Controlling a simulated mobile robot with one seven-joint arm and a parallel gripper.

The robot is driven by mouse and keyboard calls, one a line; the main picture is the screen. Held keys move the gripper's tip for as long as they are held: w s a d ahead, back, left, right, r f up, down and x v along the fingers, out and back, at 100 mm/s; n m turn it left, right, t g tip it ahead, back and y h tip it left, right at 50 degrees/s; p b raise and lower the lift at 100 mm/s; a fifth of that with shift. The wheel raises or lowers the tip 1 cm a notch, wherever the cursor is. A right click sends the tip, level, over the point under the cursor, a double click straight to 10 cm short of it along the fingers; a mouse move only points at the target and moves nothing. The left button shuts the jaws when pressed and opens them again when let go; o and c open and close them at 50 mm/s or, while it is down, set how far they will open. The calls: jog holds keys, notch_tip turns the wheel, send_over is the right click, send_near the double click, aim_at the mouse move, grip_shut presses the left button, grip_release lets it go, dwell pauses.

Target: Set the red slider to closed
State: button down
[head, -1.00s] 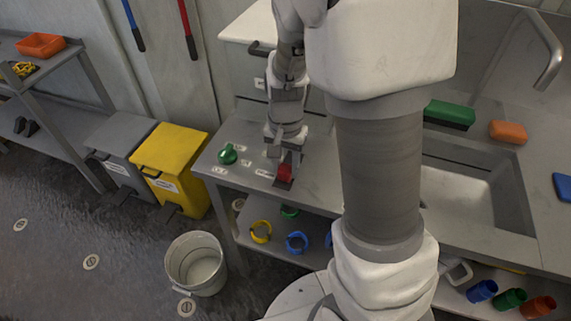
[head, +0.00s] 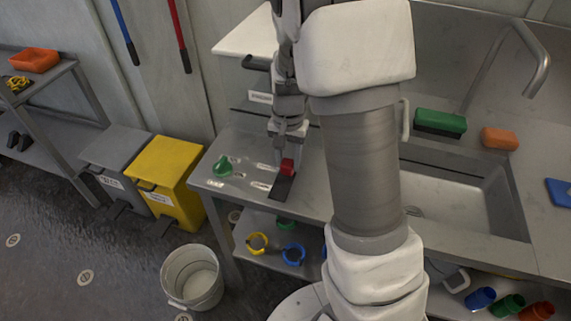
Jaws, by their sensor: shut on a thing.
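The red slider (head: 287,167) is a small red block on a dark track (head: 281,187) set in the grey counter. It sits at the far end of the track, and the bare dark strip shows on its near side. My gripper (head: 287,160) points down over the counter and is shut on the red slider. Its fingers partly hide the slider. Small white labels (head: 262,185) lie left of the track, too small to read.
A green knob (head: 223,166) stands on the counter left of the slider. A sink (head: 460,205) is at right, with a green-topped brush (head: 440,122) and orange sponge (head: 500,138) behind it. Yellow bin (head: 165,170) and bucket (head: 192,278) stand on the floor.

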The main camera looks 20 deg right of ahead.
aim_at(288, 161)
jog(key=shift+w+d, duration=0.15)
jog(key=shift+c, duration=2.2)
grip_release()
jog(key=shift+r, duration=0.1)
notch_tip(288, 161, up, 17)
jog(key=p, duration=0.2)
jog(key=shift+r+p, duration=0.15)
jog(key=shift+p, duration=0.2)
jog(key=s+a+r+n+t, duration=0.1)
jog(key=s+r+n+t, duration=0.1)
jog(key=s, duration=0.7)
jog(key=s+a+r+n+t, duration=0.2)
jog(key=s+r+n+t, duration=0.1)
jog(key=s, duration=0.6)
jog(key=shift+s+a+r+n+t+p, duration=0.2)
jog(key=shift+s+r+n+t+p, duration=0.2)
jog(key=shift+r+n, duration=0.55)
